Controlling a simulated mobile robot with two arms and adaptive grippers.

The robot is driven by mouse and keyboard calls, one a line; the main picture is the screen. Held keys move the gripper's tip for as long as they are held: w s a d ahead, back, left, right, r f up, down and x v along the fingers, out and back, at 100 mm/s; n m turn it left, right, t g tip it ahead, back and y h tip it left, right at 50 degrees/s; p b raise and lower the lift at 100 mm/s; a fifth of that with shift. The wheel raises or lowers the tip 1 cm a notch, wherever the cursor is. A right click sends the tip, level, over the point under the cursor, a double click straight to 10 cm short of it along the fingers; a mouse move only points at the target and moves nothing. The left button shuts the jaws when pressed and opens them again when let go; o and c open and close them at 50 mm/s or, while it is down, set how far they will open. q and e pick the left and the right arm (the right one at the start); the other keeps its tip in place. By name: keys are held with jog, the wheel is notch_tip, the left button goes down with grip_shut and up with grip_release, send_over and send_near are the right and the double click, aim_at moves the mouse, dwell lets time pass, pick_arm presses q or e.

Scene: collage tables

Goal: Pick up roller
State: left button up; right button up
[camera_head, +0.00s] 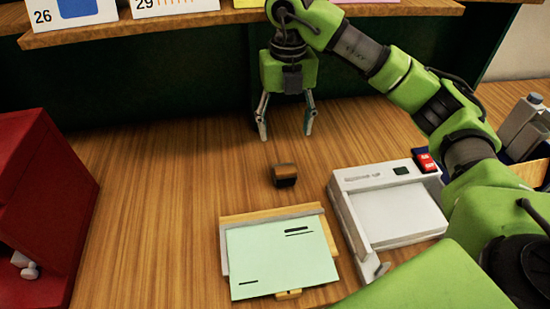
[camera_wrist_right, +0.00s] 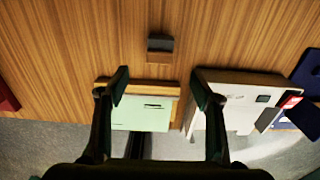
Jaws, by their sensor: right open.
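A small brown and black block-like piece (camera_head: 284,175), which looks like the roller, lies on the wooden table. It also shows in the right wrist view (camera_wrist_right: 160,44) as a dark block. My right gripper (camera_head: 286,137) is open and empty, its fingers pointing down above the table, a little behind the roller in the head view. In the right wrist view the right gripper's fingers (camera_wrist_right: 161,82) are spread wide, with the roller beyond their tips and nothing between them touching it. My left gripper is not in view.
A board with a pale green sheet (camera_head: 280,258) lies in front of the roller. A white tray-like device (camera_head: 390,208) stands to its right, with a red item (camera_head: 425,161) at its corner. A red cabinet (camera_head: 40,200) stands left. A shelf with cards (camera_head: 230,22) runs behind. The table left of the roller is clear.

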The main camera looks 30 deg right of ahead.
jog(key=p, duration=0.2)
send_over(284, 165)
notch_tip(284, 165, down, 7)
jog(key=shift+s+f, duration=0.1)
jog(key=shift+f, duration=0.95)
notch_tip(284, 165, down, 4)
jog(key=shift+r+p, duration=0.2)
jog(key=shift+p, duration=0.75)
jog(key=shift+f, duration=0.45)
jog(key=c, duration=1.1)
